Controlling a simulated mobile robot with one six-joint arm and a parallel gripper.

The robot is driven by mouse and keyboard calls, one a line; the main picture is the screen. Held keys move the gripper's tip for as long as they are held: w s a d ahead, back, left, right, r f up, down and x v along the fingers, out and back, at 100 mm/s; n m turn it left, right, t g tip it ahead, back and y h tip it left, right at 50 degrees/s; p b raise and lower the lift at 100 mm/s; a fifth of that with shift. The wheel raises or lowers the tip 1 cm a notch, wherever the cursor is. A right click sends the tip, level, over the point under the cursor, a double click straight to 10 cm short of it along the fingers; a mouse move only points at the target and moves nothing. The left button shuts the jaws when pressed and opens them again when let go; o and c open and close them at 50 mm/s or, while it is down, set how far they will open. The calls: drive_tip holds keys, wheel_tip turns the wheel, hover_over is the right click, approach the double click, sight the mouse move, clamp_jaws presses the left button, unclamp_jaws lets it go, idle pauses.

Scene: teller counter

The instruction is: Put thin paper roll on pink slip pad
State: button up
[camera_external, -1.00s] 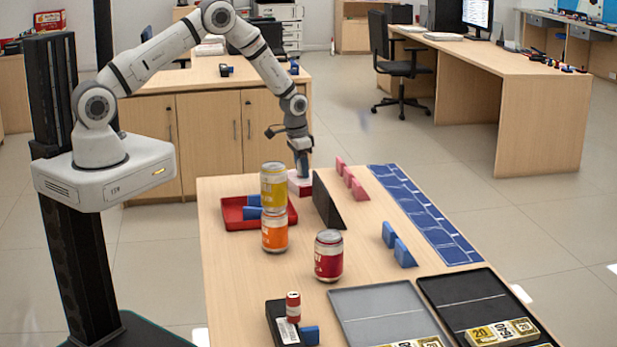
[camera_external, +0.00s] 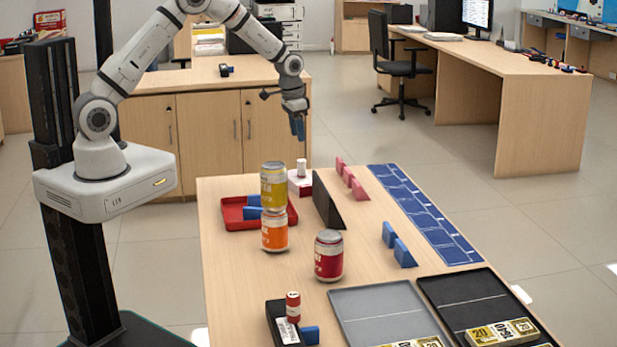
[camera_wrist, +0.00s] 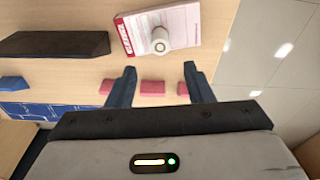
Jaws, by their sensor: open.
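The thin paper roll (camera_external: 301,168) is a small white cylinder. It stands upright on the pink slip pad (camera_external: 296,187), a low white and pink block at the far end of the counter. My gripper (camera_external: 298,128) is above the pad, apart from the roll. In the wrist view its two fingers (camera_wrist: 158,82) are spread with nothing between them.
A dark wedge block (camera_external: 327,201) stands beside the pad, with several pink wedges (camera_external: 350,179) to its right. A red tray (camera_external: 232,214) and stacked yellow (camera_external: 273,187) and orange cans (camera_external: 274,232) stand nearer. A red can (camera_external: 328,257) and grey tray (camera_external: 375,310) are closer still.

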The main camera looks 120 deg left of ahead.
drive_tip(key=w+d+r+m, duration=0.1)
drive_tip(key=w+d+r, duration=0.35)
drive_tip(key=d, duration=0.45)
drive_tip(key=w+d+r+m+t, duration=0.1)
drive_tip(key=w+d+r+m, duration=0.15)
drive_tip(key=d+r, duration=0.45)
drive_tip(key=w+d+r+m, duration=0.1)
drive_tip(key=w+d+r, duration=0.3)
drive_tip(key=d, duration=0.6)
drive_tip(key=s+d+r+m, duration=0.1)
drive_tip(key=s+d+r, duration=0.1)
drive_tip(key=d, duration=0.6)
drive_tip(key=s+d+r+m, duration=0.1)
drive_tip(key=d+r+m, duration=0.15)
drive_tip(key=d, duration=0.45)
drive_tip(key=s+d+m+t+h, duration=0.1)
drive_tip(key=s+d+m, duration=0.1)
drive_tip(key=s+d, duration=0.9)
drive_tip(key=shift+s+d+r+m+t, duration=0.25)
drive_tip(key=shift+d+m+t, duration=0.05)
drive_tip(key=shift+d, duration=0.85)
